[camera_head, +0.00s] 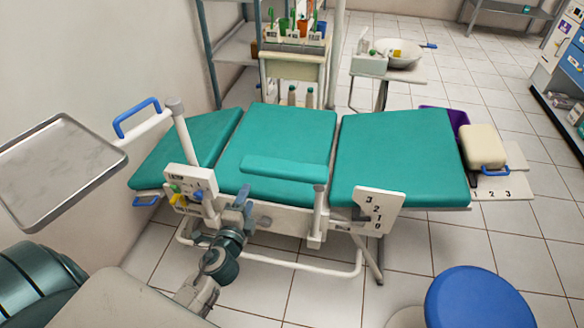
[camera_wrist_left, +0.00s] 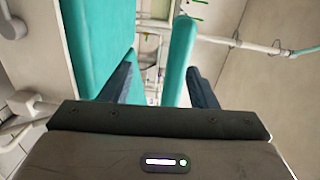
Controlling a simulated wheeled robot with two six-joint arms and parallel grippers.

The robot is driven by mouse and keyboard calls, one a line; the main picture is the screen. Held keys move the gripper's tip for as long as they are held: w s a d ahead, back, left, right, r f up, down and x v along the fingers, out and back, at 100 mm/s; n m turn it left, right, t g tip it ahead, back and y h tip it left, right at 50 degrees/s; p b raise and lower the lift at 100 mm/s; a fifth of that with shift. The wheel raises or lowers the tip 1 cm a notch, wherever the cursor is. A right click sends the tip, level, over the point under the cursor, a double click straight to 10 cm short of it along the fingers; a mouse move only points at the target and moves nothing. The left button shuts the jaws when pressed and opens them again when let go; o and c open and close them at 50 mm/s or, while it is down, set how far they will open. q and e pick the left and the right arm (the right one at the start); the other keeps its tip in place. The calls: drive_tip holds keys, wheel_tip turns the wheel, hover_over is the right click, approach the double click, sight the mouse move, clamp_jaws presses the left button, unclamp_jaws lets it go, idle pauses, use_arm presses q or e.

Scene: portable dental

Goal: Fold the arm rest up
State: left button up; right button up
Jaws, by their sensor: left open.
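The teal padded arm rest (camera_head: 282,168) lies level along the near side of the green dental chair (camera_head: 275,135), joined to a white post at its right end. My left gripper (camera_head: 243,194) is just below and in front of the arm rest's left end. In the left wrist view, the arm rest (camera_wrist_left: 181,55) shows as a teal strip in the space between the two dark fingers of my left gripper (camera_wrist_left: 160,88), nearer the right finger. The fingers are apart, with no clear contact on the pad. My right gripper is not in view.
A white control panel (camera_head: 190,188) stands just left of my gripper. A metal tray (camera_head: 58,165) on an arm is at the left. A numbered white plate (camera_head: 378,210) is right of the arm rest post. A blue stool (camera_head: 480,298) stands at the front right.

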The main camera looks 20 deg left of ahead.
sight(261, 166)
use_arm(q)
drive_tip(key=shift+m+t, duration=0.3)
drive_tip(key=shift+t, duration=0.1)
drive_tip(key=w+r, duration=0.1)
drive_tip(key=w, duration=0.2)
drive_tip(key=w+a+p, duration=0.1)
drive_tip(key=w, duration=0.3)
drive_tip(key=w+r+p, duration=0.1)
drive_tip(key=w, duration=0.3)
drive_tip(key=shift+a+r, duration=0.2)
drive_tip(key=shift+r, duration=0.1)
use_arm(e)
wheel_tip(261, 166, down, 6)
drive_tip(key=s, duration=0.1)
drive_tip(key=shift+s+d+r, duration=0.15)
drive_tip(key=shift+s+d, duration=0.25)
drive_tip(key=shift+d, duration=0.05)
use_arm(q)
clamp_jaws()
